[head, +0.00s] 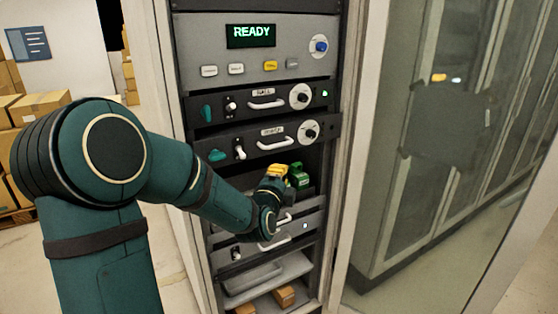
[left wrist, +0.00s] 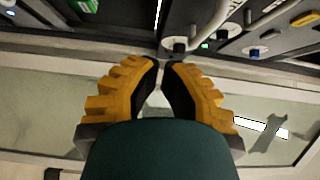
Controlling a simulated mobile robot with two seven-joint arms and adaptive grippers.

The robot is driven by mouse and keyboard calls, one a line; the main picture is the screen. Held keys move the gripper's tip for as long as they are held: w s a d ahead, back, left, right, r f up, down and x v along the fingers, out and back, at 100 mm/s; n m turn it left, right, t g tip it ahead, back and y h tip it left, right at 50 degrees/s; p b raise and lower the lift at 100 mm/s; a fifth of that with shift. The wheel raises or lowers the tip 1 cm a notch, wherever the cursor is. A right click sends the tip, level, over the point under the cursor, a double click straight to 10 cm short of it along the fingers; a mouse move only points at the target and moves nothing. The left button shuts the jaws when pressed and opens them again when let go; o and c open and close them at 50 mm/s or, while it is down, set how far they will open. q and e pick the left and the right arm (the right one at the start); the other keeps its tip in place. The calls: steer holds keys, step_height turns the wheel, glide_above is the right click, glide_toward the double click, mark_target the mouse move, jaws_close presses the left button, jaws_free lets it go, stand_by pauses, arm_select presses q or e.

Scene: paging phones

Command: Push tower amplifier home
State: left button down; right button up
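Two dark amplifier units with white handles sit in the rack: an upper one (head: 265,104) and a lower one (head: 272,143). Their small labels are too blurred to read surely, so I cannot tell which is the tower amplifier. Below them is a dark opening with a green part (head: 298,176) inside, then grey units (head: 312,222) with handles partly hidden by my arm. My left gripper (head: 278,170) is in front of this opening, beside the green part; contact is unclear. In the left wrist view its yellow fingers (left wrist: 165,63) come together at the tips, with nothing seen between them.
A panel with a READY display (head: 251,36) and several buttons tops the rack. A grey tray (head: 265,278) and small brown boxes (head: 284,296) are at the bottom. A glass panel (head: 420,200) stands to the right. Cardboard boxes (head: 38,106) are stacked at the left.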

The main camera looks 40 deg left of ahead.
mark_target(268, 152)
arm_select(q)
steer(key=w+a, duration=0.5)
steer(key=w, duration=0.2)
steer(key=shift+a, duration=0.35)
steer(key=shift+s, duration=0.1)
steer(key=a+b, duration=0.1)
steer(key=w+a+b, duration=0.1)
steer(key=a, duration=0.1)
steer(key=w+a+b, duration=0.1)
steer(key=a, duration=0.1)
steer(key=shift+w+a+f, duration=0.1)
steer(key=shift+a, duration=0.15)
steer(key=shift+r, duration=0.2)
